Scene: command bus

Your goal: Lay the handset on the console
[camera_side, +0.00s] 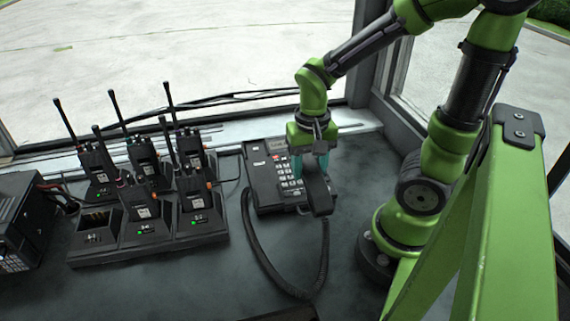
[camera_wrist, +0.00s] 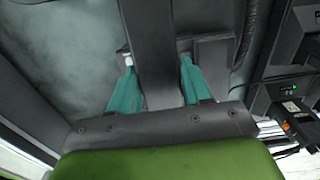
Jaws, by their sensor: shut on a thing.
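The console (camera_side: 263,180) is a black desk phone with white keys and a small display, lying on the dark desk below the window. The black handset (camera_side: 319,192) is over the console's right edge, its near end tilted toward the camera. I cannot tell whether it touches the console. My gripper (camera_side: 311,168) points down with its teal fingers closed on the handset. In the wrist view the handset (camera_wrist: 152,45) runs between the two teal fingers (camera_wrist: 158,80). The handset's far end is hidden by my gripper in the side view.
A coiled cord (camera_side: 290,290) loops across the desk from the handset to the console's left side. A charger rack (camera_side: 150,252) with several antenna radios stands to the left. A black box (camera_side: 22,225) is at the far left. The front desk area is mostly clear.

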